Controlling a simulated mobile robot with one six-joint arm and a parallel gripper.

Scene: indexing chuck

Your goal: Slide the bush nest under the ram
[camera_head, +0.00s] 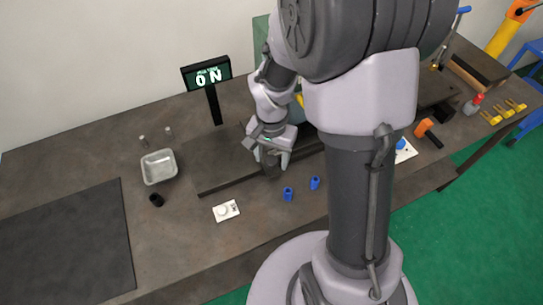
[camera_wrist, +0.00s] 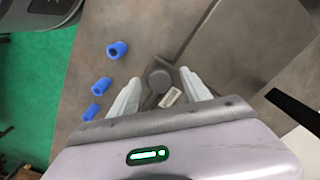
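In the wrist view, a dark grey block with a round top and a small white label (camera_wrist: 159,80), which looks like the bush nest, sits on a dark surface. My gripper (camera_wrist: 160,76) is open, with one pale finger on each side of the block. I cannot tell whether either finger touches it. In the head view, my gripper (camera_head: 268,158) is low over the right part of a dark flat plate (camera_head: 215,165), and the block is mostly hidden by it. The ram cannot be made out; my arm covers the area behind.
A metal tray (camera_head: 159,167), a black cylinder (camera_head: 156,200), a lit sign (camera_head: 208,76) and a white card (camera_head: 226,210) are around the plate. An orange-headed tool (camera_head: 424,128) lies right.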

